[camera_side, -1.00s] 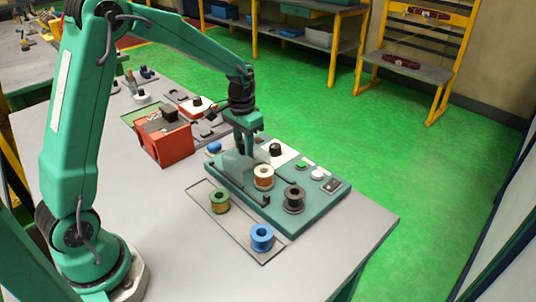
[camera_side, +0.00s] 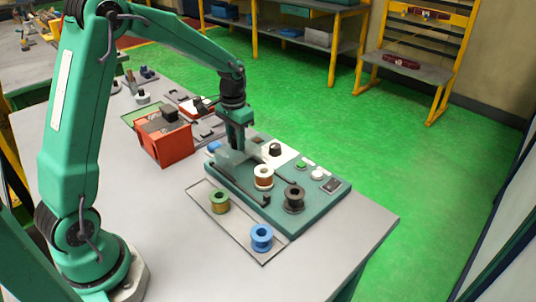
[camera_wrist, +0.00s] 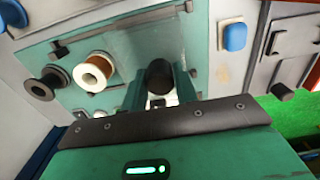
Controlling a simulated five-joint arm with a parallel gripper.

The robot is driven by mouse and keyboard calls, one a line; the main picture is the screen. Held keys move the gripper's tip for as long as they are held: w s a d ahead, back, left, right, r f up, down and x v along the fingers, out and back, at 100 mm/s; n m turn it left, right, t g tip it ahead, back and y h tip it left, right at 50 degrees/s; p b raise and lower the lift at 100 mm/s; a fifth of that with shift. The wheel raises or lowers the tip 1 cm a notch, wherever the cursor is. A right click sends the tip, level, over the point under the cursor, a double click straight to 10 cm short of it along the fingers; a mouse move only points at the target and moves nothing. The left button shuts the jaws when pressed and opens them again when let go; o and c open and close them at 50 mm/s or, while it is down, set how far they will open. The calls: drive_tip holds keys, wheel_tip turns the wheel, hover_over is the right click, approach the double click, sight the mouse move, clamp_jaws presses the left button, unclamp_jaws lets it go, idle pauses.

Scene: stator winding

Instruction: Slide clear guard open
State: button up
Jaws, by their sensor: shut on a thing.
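The clear guard (camera_side: 229,161) is a see-through panel at the left part of the green winding fixture (camera_side: 310,212). My gripper (camera_side: 238,148) points down at it. In the wrist view the gripper (camera_wrist: 160,92) has its two green fingers on either side of a dark round knob (camera_wrist: 160,74), which looks like the guard's handle. The guard's edges are faint in both views. A copper-wound spool (camera_side: 263,178) stands on the fixture, to the right of the guard, and dark rails (camera_side: 251,191) run along the fixture.
A black spool (camera_side: 294,199) stands on the fixture's right part, near green and white buttons (camera_side: 316,174). A green spool (camera_side: 220,201) and a blue spool (camera_side: 262,238) stand on a tray in front. A red box (camera_side: 164,140) is to the left.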

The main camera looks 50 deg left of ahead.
drive_tip(key=shift+a, duration=0.2)
drive_tip(key=o, duration=0.7)
drive_tip(key=shift+d, duration=0.1)
drive_tip(key=shift+r, duration=0.1)
drive_tip(key=shift+r, duration=2.85)
drive_tip(key=shift+r, duration=0.1)
